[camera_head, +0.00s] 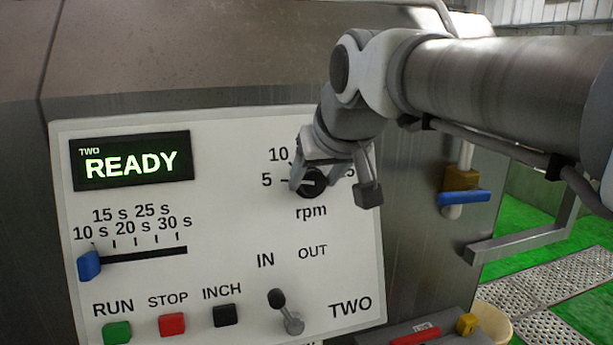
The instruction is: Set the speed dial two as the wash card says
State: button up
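The speed dial (315,190) is a black round knob above the "rpm" label on the white control panel (230,260) marked TWO. A pale mark on it seems to point left, toward 5, but it is partly covered. The scale shows 5 and 10 at left and a partly hidden number ending in 5 at right; my gripper hides the top. My gripper (336,189) is in front of the dial with its fingers apart. The left finger overlaps the dial, and the right finger stands to its right. I cannot tell whether either touches. No wash card is recognisable.
The display (131,161) reads READY. A blue slider (89,265) sits at 10 s. Green, red and black buttons line the panel's bottom, beside an IN/OUT lever (285,312). A blue-handled valve (463,197) and a metal bracket (520,240) stand right of the panel.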

grip_shut()
